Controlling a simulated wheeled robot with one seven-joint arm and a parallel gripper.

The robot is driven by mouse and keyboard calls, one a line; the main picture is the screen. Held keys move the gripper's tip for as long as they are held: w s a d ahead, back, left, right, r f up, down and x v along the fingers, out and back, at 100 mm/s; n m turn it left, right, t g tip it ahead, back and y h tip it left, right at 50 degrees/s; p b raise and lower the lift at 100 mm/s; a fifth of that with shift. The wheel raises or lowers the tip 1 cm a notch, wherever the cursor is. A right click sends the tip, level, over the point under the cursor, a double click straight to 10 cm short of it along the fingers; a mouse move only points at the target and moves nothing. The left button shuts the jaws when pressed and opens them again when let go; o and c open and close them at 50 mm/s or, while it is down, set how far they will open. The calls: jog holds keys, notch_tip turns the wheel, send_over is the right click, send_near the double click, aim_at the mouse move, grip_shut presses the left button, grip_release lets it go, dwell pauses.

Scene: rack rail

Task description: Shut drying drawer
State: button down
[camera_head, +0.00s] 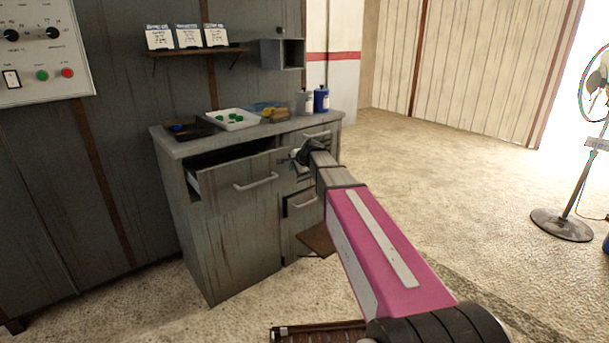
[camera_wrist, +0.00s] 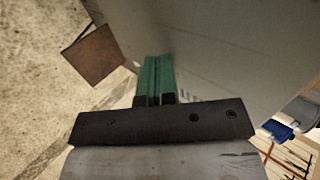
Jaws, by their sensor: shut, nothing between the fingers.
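The grey cabinet (camera_head: 235,245) stands against the dark wall. Its wide left drawer (camera_head: 228,195), with a bar handle (camera_head: 256,182), stands out from the cabinet, and a dark gap shows above its front. I cannot tell which drawer is the drying drawer. A smaller top right drawer handle (camera_head: 316,135) and a lower right handle (camera_head: 302,203) also show. My gripper (camera_head: 297,156) is in front of the cabinet's right part, partly hidden by my arm. In the wrist view its green fingers (camera_wrist: 155,78) are together and empty, close to a grey panel (camera_wrist: 220,50); contact cannot be told.
On the worktop are a white tray (camera_head: 248,125) with green items, a dark tray (camera_head: 205,128) and a blue bottle (camera_head: 321,100). A brown panel (camera_head: 317,239) sits low by the cabinet. A fan (camera_head: 562,225) stands right; the sandy floor between is clear.

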aim_at(289, 147)
jog(key=w+a, duration=0.3)
jog(key=w, duration=0.1)
jog(key=w+a, duration=0.3)
jog(key=w, duration=0.2)
jog(key=w+a, duration=0.3)
jog(key=w, duration=0.1)
jog(key=shift+w, duration=0.15)
jog(key=shift+w+r, duration=0.1)
